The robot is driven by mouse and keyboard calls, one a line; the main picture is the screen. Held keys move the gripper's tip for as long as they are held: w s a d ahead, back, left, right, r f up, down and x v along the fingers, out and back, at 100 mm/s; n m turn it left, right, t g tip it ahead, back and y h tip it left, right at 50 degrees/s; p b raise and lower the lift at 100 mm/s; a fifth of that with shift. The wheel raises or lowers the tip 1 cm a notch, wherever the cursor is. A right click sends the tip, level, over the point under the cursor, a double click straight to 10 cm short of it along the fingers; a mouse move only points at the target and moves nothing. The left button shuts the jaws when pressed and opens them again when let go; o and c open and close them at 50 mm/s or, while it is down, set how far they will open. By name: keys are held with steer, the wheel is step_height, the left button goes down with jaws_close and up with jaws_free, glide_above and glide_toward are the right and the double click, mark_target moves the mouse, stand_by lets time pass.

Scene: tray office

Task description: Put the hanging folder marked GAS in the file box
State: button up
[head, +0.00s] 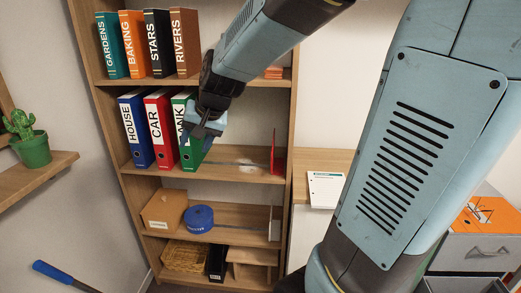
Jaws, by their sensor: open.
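No folder with a readable GAS label and no clear file box show in this view. My gripper (203,130) is open at the second shelf, in front of the green binder (190,152).
A blue HOUSE binder (138,130) and a red CAR binder (162,130) stand left of the green one. A red bookend (278,158) stands right, with free shelf between. A cactus (30,140) sits on a left ledge. My arm covers much of the right side.

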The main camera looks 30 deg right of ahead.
steer(key=s+d+r+n+h, duration=0.1)
steer(key=s+d, duration=0.3)
steer(key=s, duration=0.5)
steer(key=s+d+r+n+h, duration=0.2)
steer(key=s+d+r, duration=0.1)
steer(key=s, duration=0.6)
steer(key=shift+s+d+n, duration=0.3)
steer(key=shift+d, duration=0.6)
